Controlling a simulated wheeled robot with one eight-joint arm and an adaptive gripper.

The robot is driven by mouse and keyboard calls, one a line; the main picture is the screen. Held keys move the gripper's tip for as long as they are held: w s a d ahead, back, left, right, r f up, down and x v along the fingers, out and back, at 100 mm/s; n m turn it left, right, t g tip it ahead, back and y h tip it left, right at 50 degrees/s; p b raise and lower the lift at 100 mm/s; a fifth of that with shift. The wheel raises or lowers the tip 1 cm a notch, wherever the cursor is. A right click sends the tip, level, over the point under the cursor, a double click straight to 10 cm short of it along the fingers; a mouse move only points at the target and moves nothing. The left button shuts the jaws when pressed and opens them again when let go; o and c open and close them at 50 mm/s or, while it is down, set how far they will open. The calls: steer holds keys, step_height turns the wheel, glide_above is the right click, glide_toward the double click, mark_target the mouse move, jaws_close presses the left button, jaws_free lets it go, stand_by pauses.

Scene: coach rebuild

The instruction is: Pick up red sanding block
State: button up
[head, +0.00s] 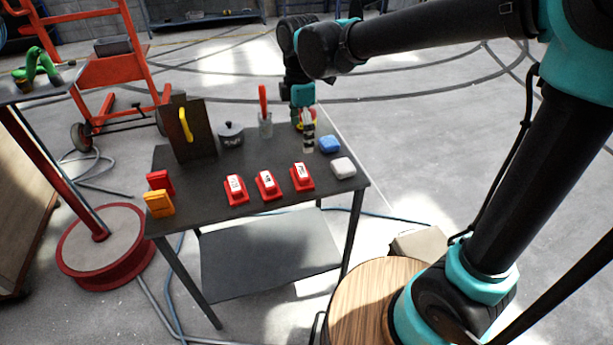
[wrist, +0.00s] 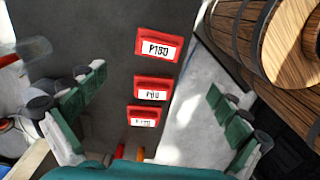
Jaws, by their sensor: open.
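Three red blocks with white labels lie in a row on the dark table: the left one (head: 235,190), the middle one (head: 267,186) and the right one (head: 302,178). The other two, a middle block (wrist: 152,88) and a smaller-looking one (wrist: 144,117), have labels too small to read surely. My gripper (head: 308,142) is above the table's back right part, behind the row. Its two fingers stand wide apart and empty in the wrist view (wrist: 156,84).
A blue block (head: 330,144) and a white block (head: 343,167) lie at the right edge. A dark pot (head: 230,134), a cup (head: 265,128) with a red-handled tool and an upright board (head: 188,140) stand behind. Red (head: 160,181) and orange (head: 159,203) pieces stand at left.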

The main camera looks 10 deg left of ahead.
mark_target(301, 170)
step_height(301, 170, down, 14)
steer(key=shift+w+f, duration=0.1)
stand_by(0.5)
steer(key=shift+c, duration=0.2)
steer(key=c, duration=1.2)
steer(key=shift+o, duration=0.2)
step_height(301, 170, up, 20)
